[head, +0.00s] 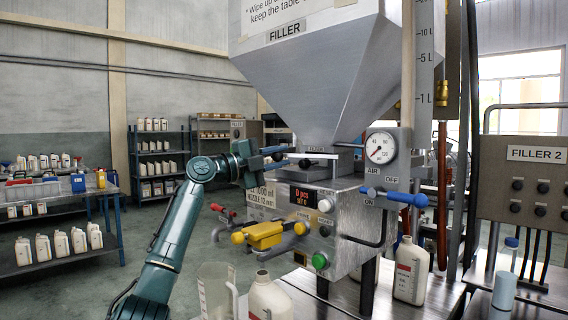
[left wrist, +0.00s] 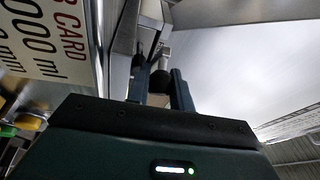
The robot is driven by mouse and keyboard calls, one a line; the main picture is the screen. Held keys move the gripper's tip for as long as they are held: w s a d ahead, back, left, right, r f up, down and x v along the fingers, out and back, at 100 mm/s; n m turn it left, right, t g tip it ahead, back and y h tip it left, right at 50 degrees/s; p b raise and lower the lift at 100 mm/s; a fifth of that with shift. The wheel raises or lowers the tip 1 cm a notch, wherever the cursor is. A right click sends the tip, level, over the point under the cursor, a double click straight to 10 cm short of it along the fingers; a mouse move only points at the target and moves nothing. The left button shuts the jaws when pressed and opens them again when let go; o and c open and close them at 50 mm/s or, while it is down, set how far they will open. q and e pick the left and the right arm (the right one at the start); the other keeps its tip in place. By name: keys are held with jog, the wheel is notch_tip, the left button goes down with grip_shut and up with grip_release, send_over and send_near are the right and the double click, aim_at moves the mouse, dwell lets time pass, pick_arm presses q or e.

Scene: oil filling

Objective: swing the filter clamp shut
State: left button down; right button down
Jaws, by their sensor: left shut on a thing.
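The filter clamp (head: 318,156) is a pale metal bar under the hopper's outlet, beside a small FILTER label. Its dark knob end lies at my left gripper (head: 278,154), which reaches in from the left. In the left wrist view my left gripper (left wrist: 160,88) has its two fingers on either side of a dark round knob (left wrist: 160,80) on a metal rod, and is shut on it. The fingers partly hide the knob. I cannot tell the clamp's exact angle. My right gripper is out of view.
The grey hopper (head: 305,75) hangs just above the gripper. Below are the control box (head: 325,215), a yellow-handled nozzle fixture (head: 262,235) and a blue-handled air valve (head: 405,198). White bottles (head: 268,298) and a clear jug (head: 216,290) stand lower down.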

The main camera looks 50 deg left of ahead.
pick_arm(q)
jog(key=shift+r, duration=0.15)
jog(key=c, duration=1.3)
grip_release()
jog(key=shift+o, duration=0.2)
jog(key=shift+d, duration=0.1)
